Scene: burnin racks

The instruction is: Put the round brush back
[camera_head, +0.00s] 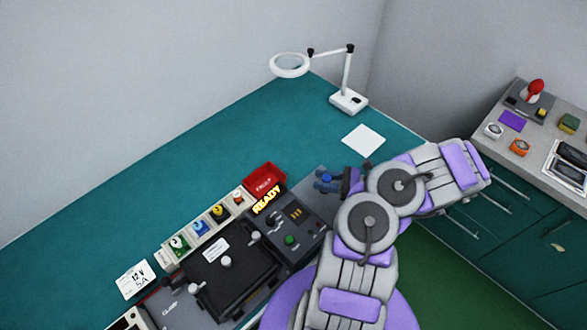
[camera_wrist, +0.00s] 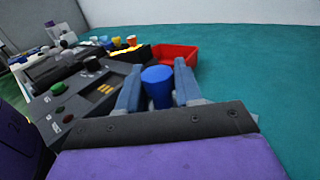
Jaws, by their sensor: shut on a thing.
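My gripper (camera_wrist: 158,78) is shut on a blue, round-ended piece, which looks like the handle of the round brush (camera_wrist: 157,88). The blue end stands between the two grey-blue fingers in the wrist view. Its lower part and any bristles are hidden. In the head view my gripper (camera_head: 326,181) is at the right end of the black test station, near the red tray. The brush cannot be clearly told from the fingers there.
A red tray (camera_head: 264,180) and a lit READY sign are beside the black station (camera_head: 228,275). A row of small bins (camera_head: 200,228) with coloured parts runs behind it. A white pad (camera_head: 363,140) and ring lamp (camera_head: 348,99) stand farther back.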

